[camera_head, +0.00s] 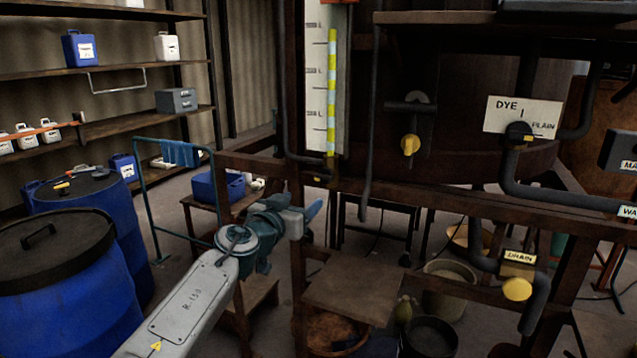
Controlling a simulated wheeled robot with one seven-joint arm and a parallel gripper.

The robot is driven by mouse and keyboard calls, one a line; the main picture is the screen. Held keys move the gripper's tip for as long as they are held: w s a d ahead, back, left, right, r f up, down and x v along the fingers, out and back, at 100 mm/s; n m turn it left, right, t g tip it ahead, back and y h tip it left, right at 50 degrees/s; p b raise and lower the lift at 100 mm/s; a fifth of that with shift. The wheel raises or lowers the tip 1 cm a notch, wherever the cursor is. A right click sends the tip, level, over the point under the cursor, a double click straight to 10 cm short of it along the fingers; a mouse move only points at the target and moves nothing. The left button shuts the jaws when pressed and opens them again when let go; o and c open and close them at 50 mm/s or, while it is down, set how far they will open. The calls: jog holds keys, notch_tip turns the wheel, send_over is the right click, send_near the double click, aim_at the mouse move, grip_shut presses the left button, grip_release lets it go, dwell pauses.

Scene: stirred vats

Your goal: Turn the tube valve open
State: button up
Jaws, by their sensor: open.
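An upright sight tube (331,95), yellow with pale bands, runs down a white scale board. A small yellow piece (318,179) shows at the tube's foot, by the wooden rail; whether it is the tube valve's handle is too small to tell. A larger yellow knob (410,145) sits on a dark pipe fitting to the right of the scale. My gripper (304,207) is open in front of the wooden frame, below the tube's foot. I see nothing between its fingers and it appears apart from the yellow pieces.
A DYE/PLAIN valve plate (523,112) and a yellow DRAIN knob (517,289) are at the right. A wooden rail (450,206) crosses behind my gripper. A wooden shelf (354,288) juts out below. Blue drums (55,280) stand at the left.

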aim_at(321, 178)
jog(key=p+x, duration=0.1)
jog(key=x, duration=0.3)
jog(key=p+x, duration=0.1)
jog(key=x, duration=0.3)
jog(key=a+r+p+x, duration=0.1)
jog(key=x, duration=0.4)
jog(key=shift+w, duration=0.25)
jog(key=c, duration=1)
